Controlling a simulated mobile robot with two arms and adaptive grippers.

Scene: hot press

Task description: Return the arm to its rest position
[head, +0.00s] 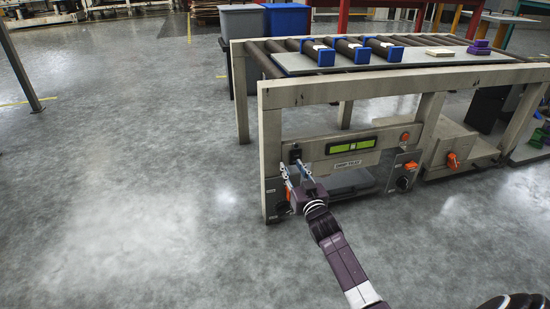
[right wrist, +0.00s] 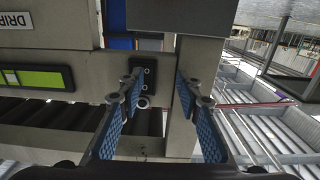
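My right arm (head: 340,255) reaches up from the bottom right of the head view toward the front of a beige machine frame (head: 400,88). My right gripper (head: 291,172) is at the left end of the control panel, just in front of a small black switch box (head: 295,155). In the right wrist view my right gripper (right wrist: 158,90) has its blue-padded fingers spread apart with nothing held. The black switch box (right wrist: 146,72) shows between and beyond the fingertips; whether they touch it I cannot tell. My left gripper is not in view.
The frame carries a roller conveyor with several blue-ended pieces (head: 353,50) on a grey plate (head: 290,63). A green display (head: 351,145) and an orange-and-black knob (head: 405,176) are on the front. Grey (head: 242,20) and blue (head: 287,18) bins stand behind.

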